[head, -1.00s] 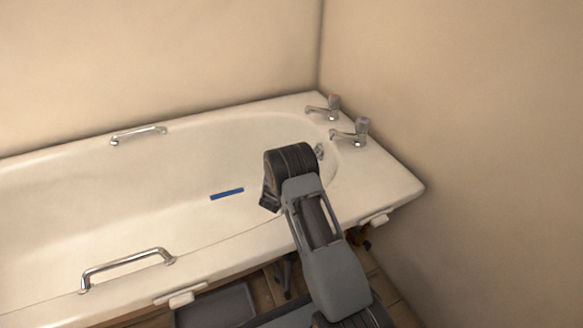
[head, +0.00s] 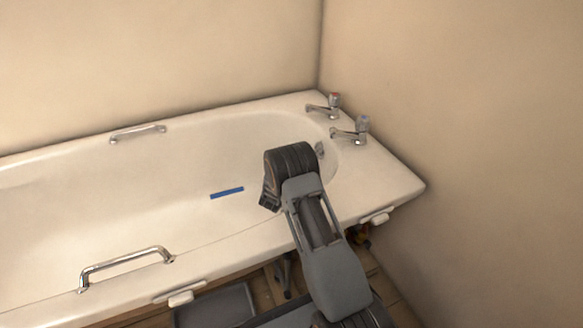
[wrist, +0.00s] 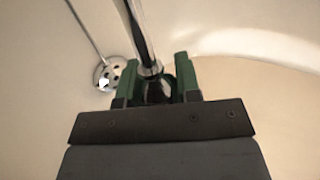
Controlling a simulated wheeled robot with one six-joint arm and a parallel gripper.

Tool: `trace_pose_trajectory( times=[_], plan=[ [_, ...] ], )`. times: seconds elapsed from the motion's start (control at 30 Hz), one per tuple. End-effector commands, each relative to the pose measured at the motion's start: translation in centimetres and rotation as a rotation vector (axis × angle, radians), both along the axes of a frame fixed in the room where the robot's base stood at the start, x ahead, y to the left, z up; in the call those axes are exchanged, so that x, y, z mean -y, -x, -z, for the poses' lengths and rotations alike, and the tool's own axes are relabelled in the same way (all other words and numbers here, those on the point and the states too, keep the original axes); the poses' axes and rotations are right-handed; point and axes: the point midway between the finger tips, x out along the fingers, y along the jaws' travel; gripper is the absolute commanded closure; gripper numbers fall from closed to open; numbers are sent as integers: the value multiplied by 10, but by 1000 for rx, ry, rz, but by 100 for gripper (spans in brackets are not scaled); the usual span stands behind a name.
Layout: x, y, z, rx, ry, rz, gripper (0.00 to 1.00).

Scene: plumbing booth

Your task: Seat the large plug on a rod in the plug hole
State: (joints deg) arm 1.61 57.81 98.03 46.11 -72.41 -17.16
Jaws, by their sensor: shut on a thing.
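My gripper (wrist: 155,66) has green fingers shut on a chrome rod (wrist: 138,32), which runs up between them in the wrist view. A dark part shows at the rod's lower end between the fingers; I cannot tell the plug's full shape. A round metal fitting with dark holes (wrist: 108,73) lies just left of the fingers, apart from the rod; it looks like the plug hole's grate, but I cannot be sure. In the head view my wrist hangs over the tap end of the bath (head: 150,185) and hides the fingers, plug and plug hole.
Two taps (head: 350,131) stand on the rim at the right, with a small overflow fitting (head: 320,149) below them. A blue strip (head: 227,193) lies in the bath. Chrome grab handles (head: 127,262) are on both long sides. Walls stand behind and to the right.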

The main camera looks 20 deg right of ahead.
Motion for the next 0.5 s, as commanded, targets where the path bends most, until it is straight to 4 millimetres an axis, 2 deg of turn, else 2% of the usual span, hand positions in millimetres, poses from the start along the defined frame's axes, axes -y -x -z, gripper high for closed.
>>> trace_pose_trajectory(
  times=[0.3,0.33,0.5],
  plan=[
    [0,0,0,1,0,0,100],
    [0,0,0,1,0,0,68],
    [0,0,0,1,1,0,52]
  ],
)
